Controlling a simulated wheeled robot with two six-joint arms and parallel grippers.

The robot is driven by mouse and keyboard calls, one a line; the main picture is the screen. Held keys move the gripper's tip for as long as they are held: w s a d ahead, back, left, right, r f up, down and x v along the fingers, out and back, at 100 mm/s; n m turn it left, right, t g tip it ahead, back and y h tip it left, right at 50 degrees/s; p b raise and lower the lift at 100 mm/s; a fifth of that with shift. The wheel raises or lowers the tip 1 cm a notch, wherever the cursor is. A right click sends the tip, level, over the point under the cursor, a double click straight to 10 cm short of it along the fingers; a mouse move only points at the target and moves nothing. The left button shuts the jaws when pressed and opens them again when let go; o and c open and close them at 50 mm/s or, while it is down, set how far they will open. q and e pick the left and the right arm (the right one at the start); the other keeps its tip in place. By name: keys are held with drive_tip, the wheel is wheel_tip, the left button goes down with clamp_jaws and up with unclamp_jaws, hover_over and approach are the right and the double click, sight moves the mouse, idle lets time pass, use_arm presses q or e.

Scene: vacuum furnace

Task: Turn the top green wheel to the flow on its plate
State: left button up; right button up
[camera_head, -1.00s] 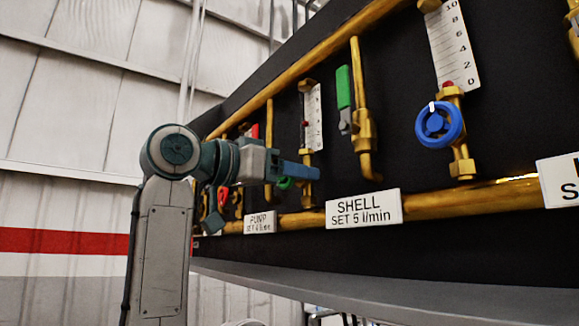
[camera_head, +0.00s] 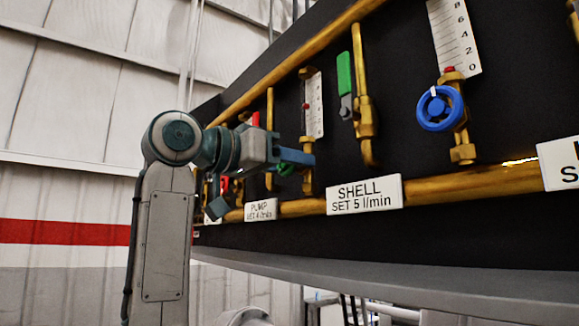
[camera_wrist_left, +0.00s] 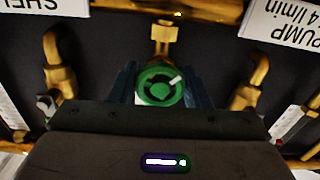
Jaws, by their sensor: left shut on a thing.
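The meter's white scale (camera_head: 315,108) stands above the wheel, too small to read. My right gripper is not in view.
A blue wheel (camera_head: 440,107) and its scale (camera_head: 455,38) are to the right. A green-handled valve (camera_head: 344,80) stands between the two meters. The SHELL plate (camera_head: 364,195) is on the lower brass pipe (camera_head: 470,184). A grey ledge (camera_head: 400,278) runs below the panel.

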use_arm(q)
drive_tip(key=n+b, duration=0.1)
drive_tip(key=n, duration=0.2)
drive_tip(key=shift+n+b, duration=0.4)
drive_tip(key=shift+n, duration=0.3)
drive_tip(key=shift+r, duration=0.1)
drive_tip(key=o, duration=1)
drive_tip(key=shift+a, duration=0.15)
drive_tip(key=shift+s, duration=0.1)
